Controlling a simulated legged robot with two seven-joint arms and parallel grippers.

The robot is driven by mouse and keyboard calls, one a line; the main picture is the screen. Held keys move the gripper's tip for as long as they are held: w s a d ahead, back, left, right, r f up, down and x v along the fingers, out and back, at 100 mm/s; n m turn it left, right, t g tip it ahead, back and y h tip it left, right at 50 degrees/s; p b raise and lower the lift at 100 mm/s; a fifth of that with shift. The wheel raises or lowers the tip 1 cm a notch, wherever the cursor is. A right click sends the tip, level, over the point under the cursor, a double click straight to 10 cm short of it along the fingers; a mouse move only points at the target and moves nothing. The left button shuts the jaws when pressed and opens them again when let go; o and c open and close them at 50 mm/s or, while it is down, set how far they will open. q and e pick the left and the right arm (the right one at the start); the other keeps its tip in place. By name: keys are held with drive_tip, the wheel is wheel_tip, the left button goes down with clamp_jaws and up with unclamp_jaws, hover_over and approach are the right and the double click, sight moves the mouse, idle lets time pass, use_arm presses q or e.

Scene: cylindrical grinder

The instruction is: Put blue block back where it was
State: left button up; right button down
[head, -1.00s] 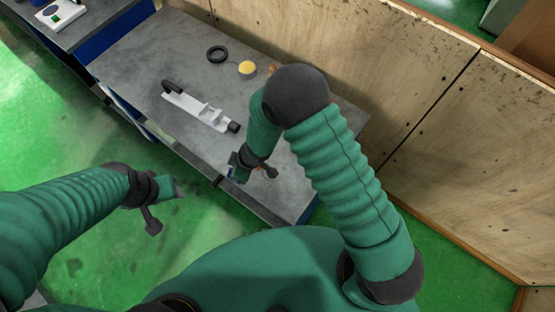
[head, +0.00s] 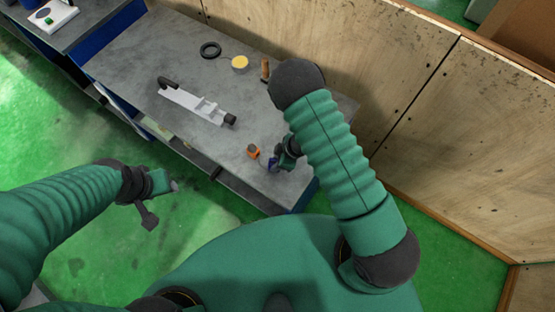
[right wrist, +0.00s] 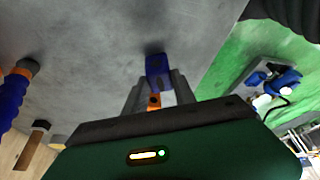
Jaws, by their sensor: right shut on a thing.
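The blue block (right wrist: 158,70) is between the fingers of my right gripper (right wrist: 156,90) in the right wrist view. The gripper is shut on it, with a small orange and white part showing just behind the block. A dark shadow lies on the grey table beside the block; I cannot tell whether it touches the surface. In the head view, the right gripper (head: 274,165) is over the near right part of the table, with the blue block (head: 272,166) partly hidden. My left gripper (head: 173,186) is left of the table over green floor; its jaw opening is unclear.
An orange piece (head: 252,151) stands on the grey table (head: 150,50) left of the right gripper. A white fixture (head: 190,103), a black ring (head: 210,50) and a yellow-topped round item (head: 239,62) lie farther left. A wooden wall (head: 350,60) borders the table's back.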

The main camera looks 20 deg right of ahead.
drive_tip(key=shift+a, duration=0.15)
drive_tip(key=shift+a+f, duration=0.1)
drive_tip(key=shift+f, duration=0.1)
drive_tip(key=c, duration=1.3)
unclamp_jaws()
drive_tip(key=shift+w, duration=0.15)
drive_tip(key=shift+o, duration=1.1)
drive_tip(key=shift+d, duration=0.3)
drive_tip(key=shift+o, duration=0.2)
drive_tip(key=shift+d, duration=0.4)
drive_tip(key=shift+r, duration=0.5)
drive_tip(key=w+d+r+m+t+h, duration=0.1)
drive_tip(key=d+r+m+t+h, duration=0.2)
drive_tip(key=r, duration=0.7)
drive_tip(key=w+d+r+m+h, duration=0.1)
drive_tip(key=d+r+m, duration=0.2)
drive_tip(key=d+r, duration=0.5)
drive_tip(key=s+a+r+m+g, duration=0.1)
drive_tip(key=s+a+r+m, duration=0.25)
drive_tip(key=s, duration=0.25)
drive_tip(key=s+a+r+m+g, duration=0.2)
drive_tip(key=s+r+m, duration=0.1)
drive_tip(key=s+r, duration=0.25)
use_arm(q)
drive_tip(key=s+b+x, duration=0.2)
drive_tip(key=b+x, duration=0.7)
drive_tip(key=shift+f, duration=0.3)
use_arm(e)
wheel_tip(320, 180, down, 11)
drive_tip(key=shift+w, duration=0.15)
